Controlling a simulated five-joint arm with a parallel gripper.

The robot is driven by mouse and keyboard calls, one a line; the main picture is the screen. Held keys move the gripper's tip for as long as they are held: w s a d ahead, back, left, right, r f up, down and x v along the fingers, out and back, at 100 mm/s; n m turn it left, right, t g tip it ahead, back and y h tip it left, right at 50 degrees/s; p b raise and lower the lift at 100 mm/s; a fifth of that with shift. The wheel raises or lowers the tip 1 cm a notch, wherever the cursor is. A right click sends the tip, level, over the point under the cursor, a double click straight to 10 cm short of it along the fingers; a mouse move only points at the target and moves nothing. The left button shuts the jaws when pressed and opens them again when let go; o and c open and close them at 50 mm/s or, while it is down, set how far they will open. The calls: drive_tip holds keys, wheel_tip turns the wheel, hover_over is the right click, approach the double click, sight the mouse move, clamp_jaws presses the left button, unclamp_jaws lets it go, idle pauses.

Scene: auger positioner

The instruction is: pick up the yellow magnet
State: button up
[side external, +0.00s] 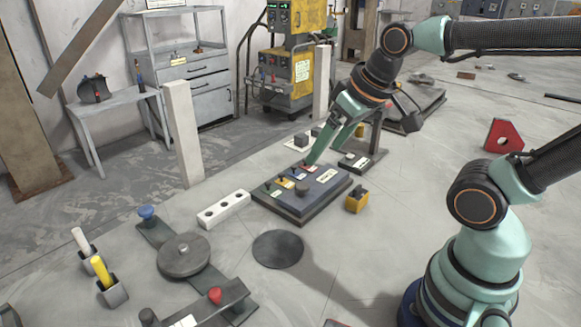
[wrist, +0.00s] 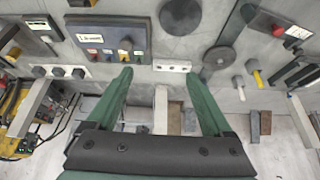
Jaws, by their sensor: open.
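The yellow magnet (side external: 357,201) is a small yellow block with a dark top. It sits on the floor at the right end of the dark control panel (side external: 318,202) in the side external view. I cannot make it out for sure in the wrist view. My gripper (side external: 325,156) is open and empty, with its green fingers above the panel's back edge. It is apart from the magnet, which stands in front and to the right. In the wrist view the fingers of my gripper (wrist: 156,74) are spread wide, with a white strip with holes (wrist: 172,66) showing between them.
A smaller dark panel (side external: 364,160) lies behind. A flat black disc (side external: 278,249) is in front. Floor right of the magnet is clear.

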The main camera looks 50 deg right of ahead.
drive_tip(key=w+d+f+m+g, duration=0.3)
drive_tip(key=d+f+m, duration=0.2)
drive_tip(key=d+m, duration=0.45)
drive_tip(key=m+g, duration=0.3)
drive_tip(key=m, duration=0.5)
hover_over(358, 195)
drive_tip(key=f, duration=0.7)
drive_tip(key=shift+w+d+f, duration=0.1)
drive_tip(key=shift+w+d, duration=0.05)
drive_tip(key=shift+w, duration=0.25)
wheel_tip(358, 195, down, 7)
drive_tip(key=shift+d, duration=0.1)
drive_tip(key=f, duration=0.3)
drive_tip(key=shift+s+d+f, duration=0.15)
drive_tip(key=shift+d+f, duration=0.2)
drive_tip(key=shift+f, duration=0.7)
clamp_jaws()
